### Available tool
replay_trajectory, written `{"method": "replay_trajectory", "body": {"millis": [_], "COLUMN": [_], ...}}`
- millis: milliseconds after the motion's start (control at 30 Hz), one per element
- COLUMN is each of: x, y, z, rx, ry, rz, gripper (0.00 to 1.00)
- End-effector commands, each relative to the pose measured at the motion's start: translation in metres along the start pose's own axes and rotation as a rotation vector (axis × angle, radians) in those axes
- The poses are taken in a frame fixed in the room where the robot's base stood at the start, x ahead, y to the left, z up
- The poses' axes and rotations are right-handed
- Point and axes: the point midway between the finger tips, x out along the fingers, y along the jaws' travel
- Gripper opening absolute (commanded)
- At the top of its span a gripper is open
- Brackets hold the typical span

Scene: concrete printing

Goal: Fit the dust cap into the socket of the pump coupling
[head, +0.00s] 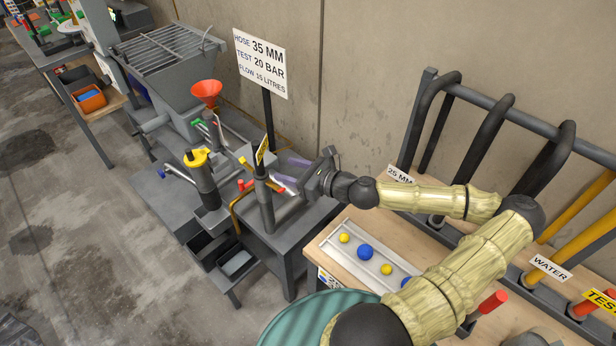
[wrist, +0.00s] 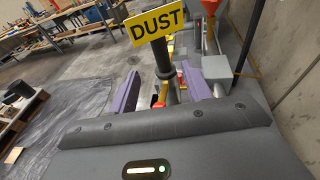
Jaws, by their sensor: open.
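My gripper (head: 283,171) is open, with its purple fingers apart and pointing at a dark upright piece (head: 262,171) that carries a yellow sign. In the wrist view the sign (wrist: 157,22) reads DUST, and the dark piece (wrist: 163,58) shows between the two fingers (wrist: 160,90). The dark piece appears to be the dust cap, upright on a grey post (head: 266,214). I cannot tell whether the fingers touch it. The pump coupling and its socket cannot be made out with certainty; a dark cylinder with a yellow top (head: 202,176) stands left of the post.
A grey hopper (head: 170,75) with a red funnel (head: 206,91) stands behind. A white sign (head: 260,62) rises near the wall. A tray (head: 335,245) with yellow and blue balls lies on the bench at right, before a rack of hoses. Open floor lies left.

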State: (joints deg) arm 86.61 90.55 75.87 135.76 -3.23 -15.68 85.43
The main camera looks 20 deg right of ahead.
Motion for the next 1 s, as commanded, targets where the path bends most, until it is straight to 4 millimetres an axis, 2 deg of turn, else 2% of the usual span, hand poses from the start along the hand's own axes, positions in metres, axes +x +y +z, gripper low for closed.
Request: {"method": "replay_trajectory", "body": {"millis": [200,400,1000], "x": [-0.036,-0.051,-0.050], "y": [-0.001,0.000,0.004], "z": [-0.001,0.000,-0.002], "rx": [-0.001,0.001,-0.013], "ry": [0.000,-0.001,0.014], "rz": [-0.004,-0.001,0.016], "gripper": [0.49,0.49,0.49]}}
